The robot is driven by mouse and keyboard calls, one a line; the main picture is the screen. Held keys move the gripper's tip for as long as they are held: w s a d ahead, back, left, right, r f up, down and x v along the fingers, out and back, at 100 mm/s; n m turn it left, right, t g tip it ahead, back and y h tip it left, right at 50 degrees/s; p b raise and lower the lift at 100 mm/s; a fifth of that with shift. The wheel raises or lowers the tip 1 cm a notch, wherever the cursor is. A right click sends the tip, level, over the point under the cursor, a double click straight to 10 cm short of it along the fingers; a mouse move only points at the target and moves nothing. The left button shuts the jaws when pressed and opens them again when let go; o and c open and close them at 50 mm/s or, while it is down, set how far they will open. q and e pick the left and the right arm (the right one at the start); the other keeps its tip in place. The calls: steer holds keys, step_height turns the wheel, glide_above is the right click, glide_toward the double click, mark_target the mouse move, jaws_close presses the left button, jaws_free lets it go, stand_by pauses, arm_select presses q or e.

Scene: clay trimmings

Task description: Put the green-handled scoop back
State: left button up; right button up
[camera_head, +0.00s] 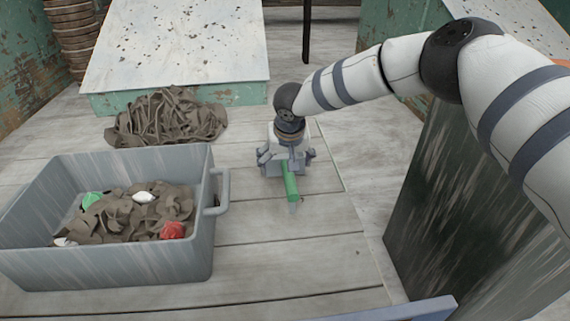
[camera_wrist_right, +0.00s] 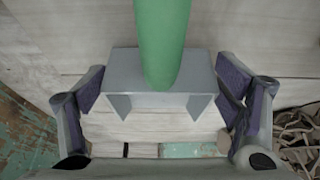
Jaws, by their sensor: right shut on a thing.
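The scoop's green handle (camera_head: 290,182) points toward the front of the table, below my right gripper (camera_head: 287,158). In the right wrist view the green handle (camera_wrist_right: 162,40) runs up from a grey, channel-shaped metal part (camera_wrist_right: 160,80). My right gripper (camera_wrist_right: 162,92) has its purple-padded fingers on either side of this grey part and is shut on the scoop. Whether the scoop touches the table cannot be told. My left gripper is out of view.
A grey bin (camera_head: 110,262) with clay trimmings and red, green and white pieces stands at the left. A heap of trimmings (camera_head: 167,118) lies behind it, before a speckled sloping board (camera_head: 178,45). A dark panel (camera_head: 450,200) stands right. Planks between bin and panel are mostly clear.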

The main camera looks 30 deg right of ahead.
steer(key=shift+f, duration=0.2)
steer(key=o, duration=1.2)
steer(key=shift+o, duration=0.2)
steer(key=shift+r, duration=0.1)
steer(key=shift+r, duration=0.35)
steer(key=p+v, duration=0.5)
steer(key=v, duration=0.5)
steer(key=shift+r, duration=0.3)
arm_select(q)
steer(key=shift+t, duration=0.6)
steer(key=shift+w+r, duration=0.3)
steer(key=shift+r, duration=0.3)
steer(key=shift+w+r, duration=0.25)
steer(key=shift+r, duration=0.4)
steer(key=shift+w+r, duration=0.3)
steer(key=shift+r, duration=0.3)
arm_select(e)
steer(key=shift+s+a+r, duration=0.15)
steer(key=shift+s+r, duration=0.2)
steer(key=shift+r, duration=0.1)
